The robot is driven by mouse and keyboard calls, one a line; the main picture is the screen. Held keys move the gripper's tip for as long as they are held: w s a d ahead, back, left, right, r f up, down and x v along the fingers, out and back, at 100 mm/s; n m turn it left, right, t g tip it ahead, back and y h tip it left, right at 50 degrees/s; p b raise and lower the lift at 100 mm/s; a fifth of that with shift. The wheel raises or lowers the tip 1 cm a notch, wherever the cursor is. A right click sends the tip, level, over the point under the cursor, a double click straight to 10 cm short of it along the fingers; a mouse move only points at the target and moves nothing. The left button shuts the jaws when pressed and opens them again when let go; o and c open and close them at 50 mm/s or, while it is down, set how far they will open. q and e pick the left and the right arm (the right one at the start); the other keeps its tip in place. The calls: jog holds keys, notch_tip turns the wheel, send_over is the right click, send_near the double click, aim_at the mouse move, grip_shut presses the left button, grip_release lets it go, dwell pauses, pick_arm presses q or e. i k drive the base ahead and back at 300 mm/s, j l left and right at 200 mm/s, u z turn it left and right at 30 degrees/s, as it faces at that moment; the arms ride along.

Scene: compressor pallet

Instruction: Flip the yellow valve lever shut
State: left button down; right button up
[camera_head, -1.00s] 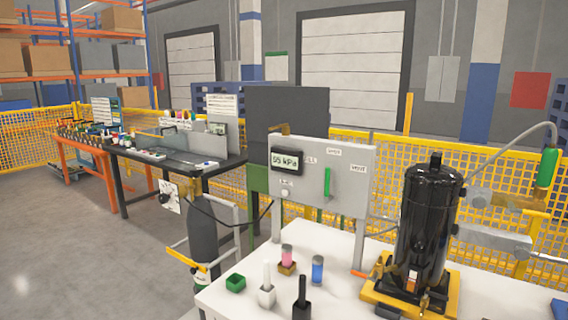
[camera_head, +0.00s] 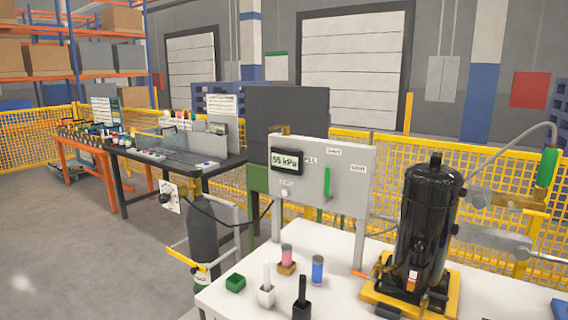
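A black compressor (camera_head: 428,225) stands upright on a yellow base (camera_head: 410,300) on the white table at the right. Behind it to the right are grey stub pipes (camera_head: 490,238) and a brass fitting (camera_head: 515,200) below a green handle (camera_head: 547,168). A small yellow upright piece (camera_head: 521,268) shows under the end of the lower grey stub, in front of the yellow fence. I cannot tell whether it is the valve lever or part of the fence. Neither of my grippers is in view.
A grey panel (camera_head: 348,165) with a "55 kPa" display (camera_head: 287,161) and a green handle (camera_head: 327,184) stands behind the white table (camera_head: 345,300). Small containers and bottles sit at the table's front left. A dark cylinder (camera_head: 203,235) stands left of it. Open floor lies at the left.

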aim_at(512, 208)
jog(key=z, duration=1.35)
